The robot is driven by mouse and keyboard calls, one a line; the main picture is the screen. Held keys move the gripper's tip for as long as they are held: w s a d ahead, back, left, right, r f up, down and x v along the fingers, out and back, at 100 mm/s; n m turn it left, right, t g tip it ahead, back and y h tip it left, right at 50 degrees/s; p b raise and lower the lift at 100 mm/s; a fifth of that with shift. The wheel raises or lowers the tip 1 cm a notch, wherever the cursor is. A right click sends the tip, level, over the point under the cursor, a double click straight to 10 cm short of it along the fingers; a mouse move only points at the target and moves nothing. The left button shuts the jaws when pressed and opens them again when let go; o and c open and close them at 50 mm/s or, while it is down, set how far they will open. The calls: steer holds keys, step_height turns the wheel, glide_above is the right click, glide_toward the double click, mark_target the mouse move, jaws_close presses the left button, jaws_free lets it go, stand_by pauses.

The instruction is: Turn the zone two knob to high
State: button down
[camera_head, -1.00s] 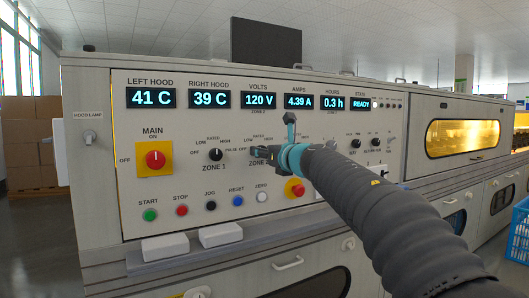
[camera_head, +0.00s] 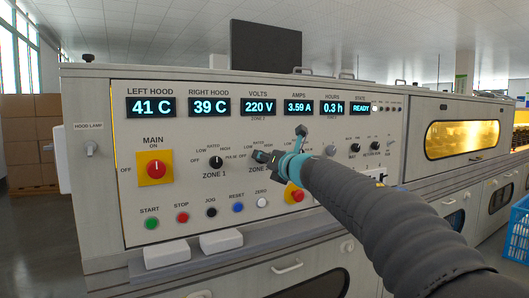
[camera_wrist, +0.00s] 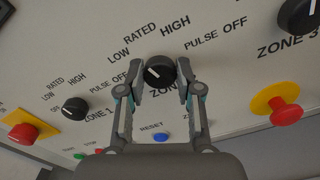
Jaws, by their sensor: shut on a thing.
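The zone two knob (camera_wrist: 158,72) is a round black knob with a white mark, in the upper middle of the wrist view. My gripper (camera_wrist: 159,78) is shut on it, with one finger on each side. The labels LOW, RATED, HIGH and PULSE OFF arc around the knob. The exact label its mark points at is hard to tell. In the head view my gripper (camera_head: 266,157) is at the panel and covers most of this knob and part of its lettering. The volts display (camera_head: 258,107) reads 220 V and the amps display (camera_head: 299,107) reads 3.59 A.
The zone one knob (camera_head: 216,163) is to the left. A red main knob on a yellow plate (camera_head: 143,180) is farther left. A red mushroom button (camera_wrist: 285,111) sits close on the right in the wrist view. Several push buttons line the panel below.

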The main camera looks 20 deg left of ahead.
steer(key=m+p, duration=0.7)
steer(key=m, duration=0.4)
steer(key=shift+f, duration=0.1)
stand_by(0.4)
steer(key=c, duration=0.8)
jaws_free()
steer(key=shift+o, duration=0.2)
steer(key=shift+d, duration=0.1)
steer(key=v, duration=1.1)
steer(key=shift+s+d, duration=0.3)
